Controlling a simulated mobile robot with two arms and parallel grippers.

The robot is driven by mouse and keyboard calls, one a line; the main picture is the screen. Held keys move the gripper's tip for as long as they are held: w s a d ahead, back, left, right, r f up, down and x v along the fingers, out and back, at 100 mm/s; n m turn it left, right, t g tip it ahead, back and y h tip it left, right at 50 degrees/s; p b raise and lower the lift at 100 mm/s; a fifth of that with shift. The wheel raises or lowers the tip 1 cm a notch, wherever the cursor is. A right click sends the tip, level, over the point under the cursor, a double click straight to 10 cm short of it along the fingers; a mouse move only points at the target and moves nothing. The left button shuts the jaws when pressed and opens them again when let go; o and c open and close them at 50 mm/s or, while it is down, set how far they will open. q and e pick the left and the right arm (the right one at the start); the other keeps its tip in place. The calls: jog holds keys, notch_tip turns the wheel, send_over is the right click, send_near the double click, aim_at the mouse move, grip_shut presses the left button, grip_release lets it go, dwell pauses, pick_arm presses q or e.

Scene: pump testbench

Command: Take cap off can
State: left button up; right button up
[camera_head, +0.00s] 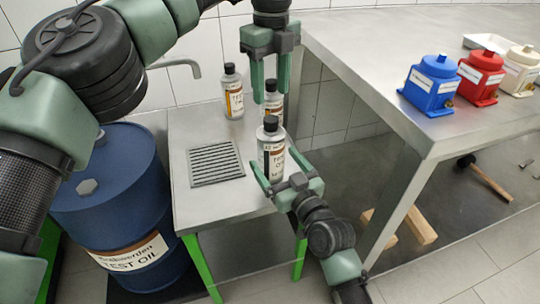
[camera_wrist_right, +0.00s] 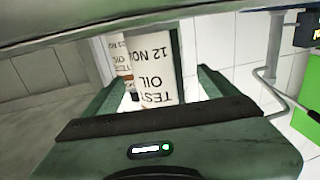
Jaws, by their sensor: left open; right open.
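Three white oil cans with black caps stand upright on a small steel table (camera_head: 222,195). The front can (camera_head: 272,152) has its black cap (camera_head: 270,124) on. Behind it are the middle can (camera_head: 272,104) and the back left can (camera_head: 233,100), both capped. My right gripper (camera_head: 279,164) is open, with its fingers either side of the front can's body; contact cannot be told. The right wrist view shows the front can's label (camera_wrist_right: 155,75) between the fingers. My left gripper (camera_head: 269,92) is open and empty, pointing down above the front cap, overlapping the middle can in the picture.
A drain grate (camera_head: 215,163) lies left of the front can. A blue drum (camera_head: 125,185) stands left of the table. A larger steel bench (camera_head: 390,50) at right carries a blue pump (camera_head: 432,85), a red one (camera_head: 481,78) and a cream one (camera_head: 520,70). A faucet (camera_head: 180,64) is behind.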

jog(key=shift+x, duration=1.4)
